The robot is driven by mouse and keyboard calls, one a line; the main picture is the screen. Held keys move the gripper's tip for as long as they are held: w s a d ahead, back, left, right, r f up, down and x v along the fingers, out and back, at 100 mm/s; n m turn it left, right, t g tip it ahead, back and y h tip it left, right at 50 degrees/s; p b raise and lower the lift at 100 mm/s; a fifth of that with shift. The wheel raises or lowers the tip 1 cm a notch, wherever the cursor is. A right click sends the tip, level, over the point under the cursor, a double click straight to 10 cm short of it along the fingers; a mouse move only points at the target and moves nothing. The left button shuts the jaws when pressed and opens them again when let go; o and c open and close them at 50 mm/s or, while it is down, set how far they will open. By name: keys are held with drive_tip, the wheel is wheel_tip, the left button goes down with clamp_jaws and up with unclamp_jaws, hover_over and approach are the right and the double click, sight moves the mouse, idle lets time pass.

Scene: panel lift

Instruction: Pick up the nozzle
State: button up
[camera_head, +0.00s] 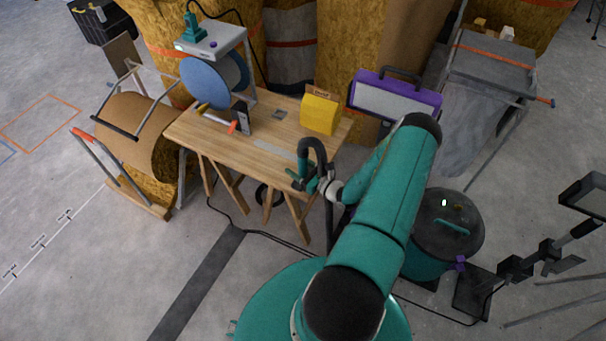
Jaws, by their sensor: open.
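A black curved tube (314,147) arches up at the front right edge of the wooden workbench. Teal parts (299,180) show at its lower left end. It looks like the nozzle with its hose, but it is too small to be sure. My gripper (318,185) is at the tip of my teal arm, right beside the tube's lower part. It is open. I cannot tell whether its fingers are around the tube or only beside it. My wrist hides part of this spot.
The workbench (264,148) carries a yellow box (320,113), a blue disc (207,82) and a black upright block (242,118). A purple-framed case (395,98) stands behind. A black-lidded canister (449,215) stands at right. Black cable lies on the floor.

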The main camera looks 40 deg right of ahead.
drive_tip(key=c, duration=1.2)
drive_tip(key=shift+c, duration=0.2)
drive_tip(key=shift+r, duration=0.15)
